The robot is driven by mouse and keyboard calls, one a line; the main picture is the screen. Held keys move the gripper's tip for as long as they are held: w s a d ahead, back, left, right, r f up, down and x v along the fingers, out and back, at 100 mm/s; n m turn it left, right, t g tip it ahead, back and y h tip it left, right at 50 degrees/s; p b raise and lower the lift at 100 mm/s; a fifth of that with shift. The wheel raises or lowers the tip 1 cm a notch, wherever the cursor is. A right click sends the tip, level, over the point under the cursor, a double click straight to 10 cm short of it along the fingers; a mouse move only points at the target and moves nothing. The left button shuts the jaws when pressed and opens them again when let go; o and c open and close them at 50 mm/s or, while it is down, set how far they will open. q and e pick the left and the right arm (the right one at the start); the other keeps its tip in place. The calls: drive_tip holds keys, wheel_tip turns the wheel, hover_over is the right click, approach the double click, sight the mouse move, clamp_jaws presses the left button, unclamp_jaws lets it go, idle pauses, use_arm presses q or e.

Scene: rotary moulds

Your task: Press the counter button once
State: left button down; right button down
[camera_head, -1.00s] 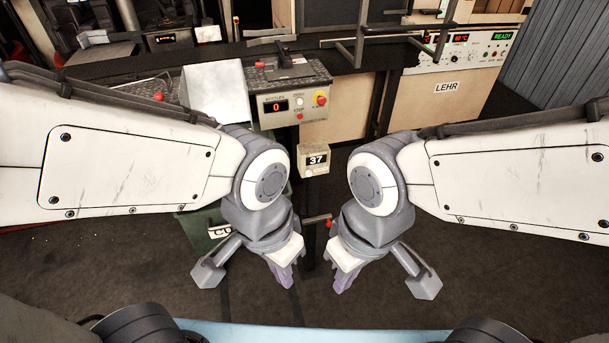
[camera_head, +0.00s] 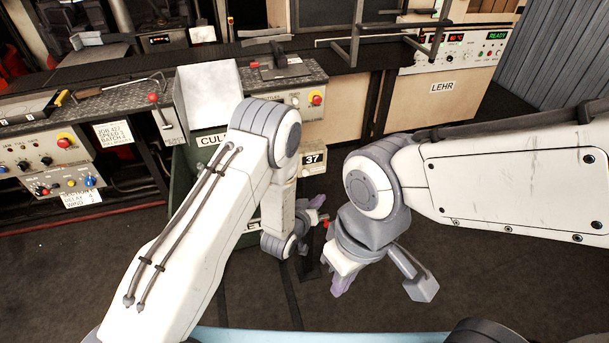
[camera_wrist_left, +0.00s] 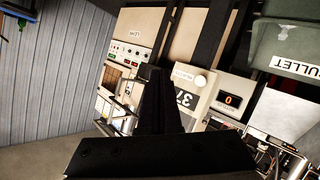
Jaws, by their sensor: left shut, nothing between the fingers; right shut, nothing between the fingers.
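My right gripper (camera_head: 341,286) is shut and empty, lower and nearer me, pointing down.
A green cullet bin (camera_head: 197,180) stands behind my left arm. A small red-tipped part (camera_head: 326,222) is close by my left gripper. The lehr cabinet (camera_head: 440,100) stands at the back right; a control panel (camera_head: 50,160) is at left. Open floor lies at right.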

sight(305, 173)
use_arm(q)
drive_tip(key=shift+a+f+t, duration=0.45)
drive_tip(key=shift+f+t, duration=0.05)
drive_tip(key=shift+f, duration=0.1)
drive_tip(key=w+a+b, duration=0.2)
drive_tip(key=w, duration=0.6)
drive_tip(key=shift+w+a, duration=0.15)
drive_tip(key=shift+a, duration=0.2)
idle(1.8)
drive_tip(key=shift+w+a+b, duration=0.15)
drive_tip(key=shift+w+b, duration=0.15)
drive_tip(key=shift+w, duration=0.1)
